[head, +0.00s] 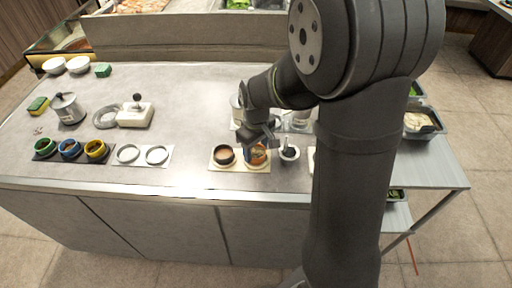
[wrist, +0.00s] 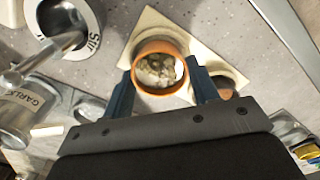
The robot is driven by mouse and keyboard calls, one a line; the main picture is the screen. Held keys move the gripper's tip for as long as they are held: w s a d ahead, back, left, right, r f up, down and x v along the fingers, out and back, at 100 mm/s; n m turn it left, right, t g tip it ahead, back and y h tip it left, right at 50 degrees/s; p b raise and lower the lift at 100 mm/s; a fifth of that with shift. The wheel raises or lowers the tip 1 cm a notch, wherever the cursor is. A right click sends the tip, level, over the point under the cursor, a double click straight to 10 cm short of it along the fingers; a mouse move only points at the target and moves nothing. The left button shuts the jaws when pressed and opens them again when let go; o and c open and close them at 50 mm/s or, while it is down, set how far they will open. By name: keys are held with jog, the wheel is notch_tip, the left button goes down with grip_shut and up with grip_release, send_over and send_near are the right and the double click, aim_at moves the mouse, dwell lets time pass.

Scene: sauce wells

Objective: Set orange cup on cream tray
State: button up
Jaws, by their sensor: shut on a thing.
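The orange cup (head: 257,156) is at the right end of the cream tray (head: 240,167), beside a brown cup (head: 223,155) at its left end. My gripper (head: 262,139) is shut on the orange cup. In the wrist view the orange cup (wrist: 159,91) is between the two fingers of my gripper (wrist: 161,84) and holds pale chunky food. The cream tray (wrist: 150,20) shows under and around the cup, and the brown cup (wrist: 224,84) is partly hidden by a finger. I cannot tell whether the orange cup's base touches the tray.
A mortar with a pestle (head: 289,152) stands close to the right of the tray. A jar labelled garlic (wrist: 22,105) shows in the wrist view.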

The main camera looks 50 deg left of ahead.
jog(key=shift+f, duration=0.45)
dwell(0.5)
jog(key=o, duration=1.1)
jog(key=shift+r, duration=0.1)
notch_tip(320, 180, up, 8)
notch_tip(320, 180, down, 8)
jog(key=shift+f, duration=0.1)
dwell(0.6)
